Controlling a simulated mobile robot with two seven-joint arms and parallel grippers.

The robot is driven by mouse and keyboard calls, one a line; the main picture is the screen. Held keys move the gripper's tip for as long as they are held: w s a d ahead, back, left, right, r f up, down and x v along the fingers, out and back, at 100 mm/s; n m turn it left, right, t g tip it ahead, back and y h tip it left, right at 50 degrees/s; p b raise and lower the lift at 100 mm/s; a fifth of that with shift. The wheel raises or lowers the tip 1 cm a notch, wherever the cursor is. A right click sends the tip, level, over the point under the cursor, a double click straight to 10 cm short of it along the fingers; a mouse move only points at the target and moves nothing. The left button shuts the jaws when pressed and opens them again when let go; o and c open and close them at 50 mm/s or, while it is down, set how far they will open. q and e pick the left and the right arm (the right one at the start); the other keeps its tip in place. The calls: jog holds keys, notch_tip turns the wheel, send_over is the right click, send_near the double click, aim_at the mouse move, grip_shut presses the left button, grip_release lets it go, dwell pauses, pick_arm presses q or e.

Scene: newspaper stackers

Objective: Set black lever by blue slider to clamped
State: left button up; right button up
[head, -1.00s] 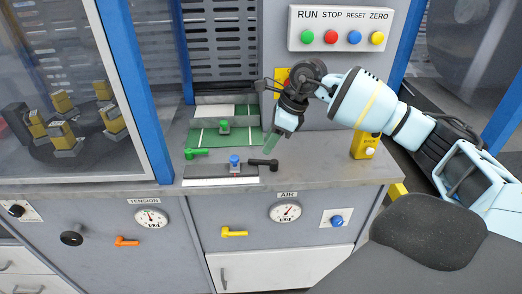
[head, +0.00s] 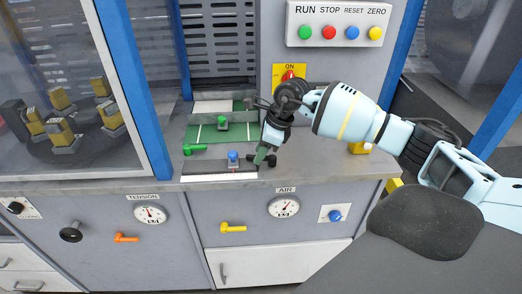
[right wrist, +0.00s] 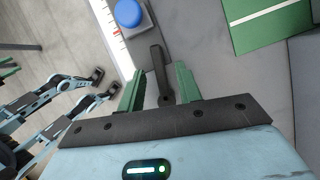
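The blue slider (head: 233,156) stands on the front fixture of the bench, by a white ruled strip. It also shows at the top of the right wrist view (right wrist: 128,12). The black lever (right wrist: 158,65) lies just beside it, to its right in the head view, with its end (head: 271,160) partly hidden by my gripper. My right gripper (head: 264,155) is down at the lever. In the right wrist view its two green fingers (right wrist: 160,85) are apart, one on each side of the lever, with visible gaps. My left gripper cannot be made out.
Behind are a green plate (head: 240,132) with a green slider (head: 222,123) and a green lever (head: 195,149). A button panel (head: 340,24) and a yellow switch plate with a red knob (head: 289,73) are on the wall.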

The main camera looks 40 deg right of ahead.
jog(key=shift+f, duration=0.1)
grip_shut()
